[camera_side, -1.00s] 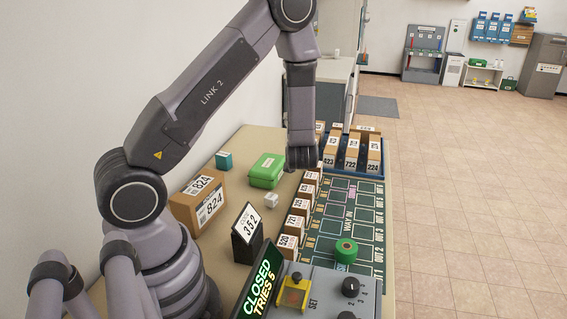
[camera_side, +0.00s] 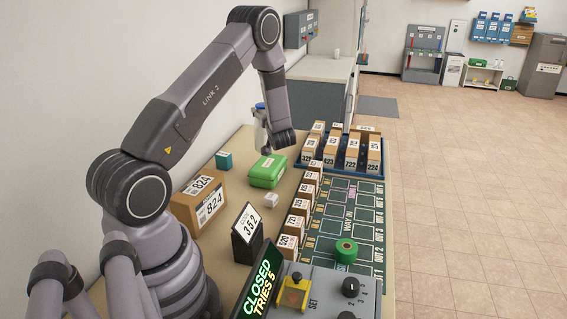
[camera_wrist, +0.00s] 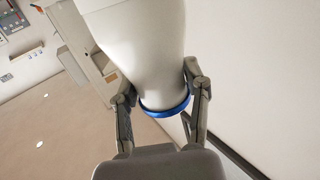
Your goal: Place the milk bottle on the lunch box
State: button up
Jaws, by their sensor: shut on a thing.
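The milk bottle (camera_side: 259,135) is pale white with a blue cap, roughly upright, cap on top, in the side view. It also shows large in the wrist view (camera_wrist: 145,45), with a blue ring at its near end. My gripper (camera_wrist: 160,88) is shut on the bottle near the blue ring, a finger on each side. The side view shows the bottle partly behind my wrist. The green lunch box (camera_side: 265,178) lies closed on the table, just below the bottle in the picture. I cannot tell whether they touch.
A teal box (camera_side: 224,160) stands left of the lunch box, and a small white cube (camera_side: 271,200) in front. A large 824 carton (camera_side: 198,204) is nearer me. Several numbered parcels (camera_side: 299,208) line the right, with a blue tray (camera_side: 345,170) of parcels behind.

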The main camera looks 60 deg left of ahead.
jog(key=f, duration=0.1)
jog(key=w+a+f, duration=0.1)
jog(key=w+f, duration=0.1)
jog(key=shift+a, duration=0.4)
jog(key=shift+w+f, duration=0.1)
jog(key=shift+f, duration=1.5)
jog(key=o, duration=1.2)
jog(key=shift+f, duration=0.2)
